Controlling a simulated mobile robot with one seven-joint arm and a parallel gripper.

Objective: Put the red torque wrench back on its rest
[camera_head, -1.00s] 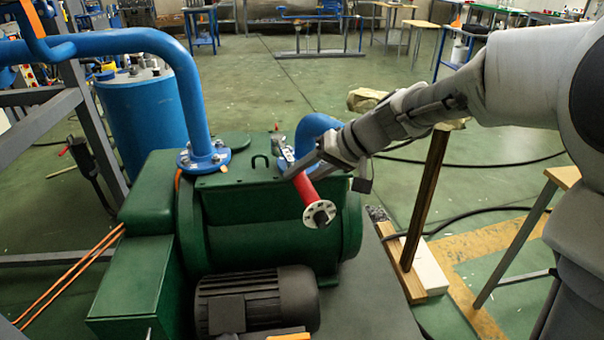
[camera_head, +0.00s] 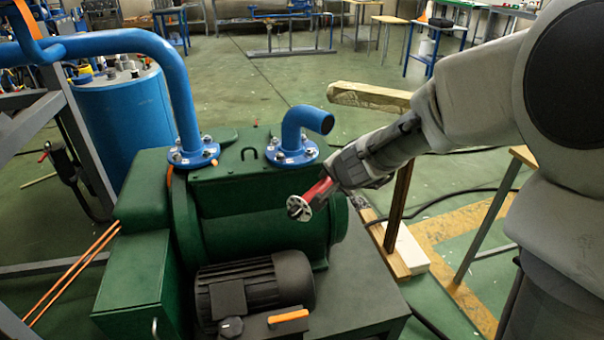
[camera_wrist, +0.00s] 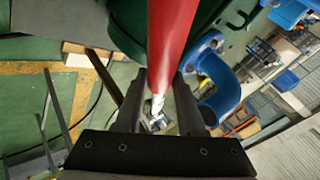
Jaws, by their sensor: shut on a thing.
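The red torque wrench (camera_head: 320,189) is held in my gripper (camera_head: 335,178), above the right side of the green pump. Its round silver end (camera_head: 299,208) points toward the camera and down-left. In the wrist view, the red shaft (camera_wrist: 172,35) runs between the two fingers of my gripper (camera_wrist: 160,88), which are shut on it. Part of the wrench is hidden behind my gripper in the head view. A wooden post with a crossbeam (camera_head: 368,96) stands behind my arm; I cannot tell whether it is the rest.
The green pump (camera_head: 265,235) carries a blue elbow pipe (camera_head: 295,125) close to my gripper and a tall blue pipe (camera_head: 178,85) to the left. A dark motor (camera_head: 255,285) with an orange-handled thing (camera_head: 288,316) is in front. Floor behind is open.

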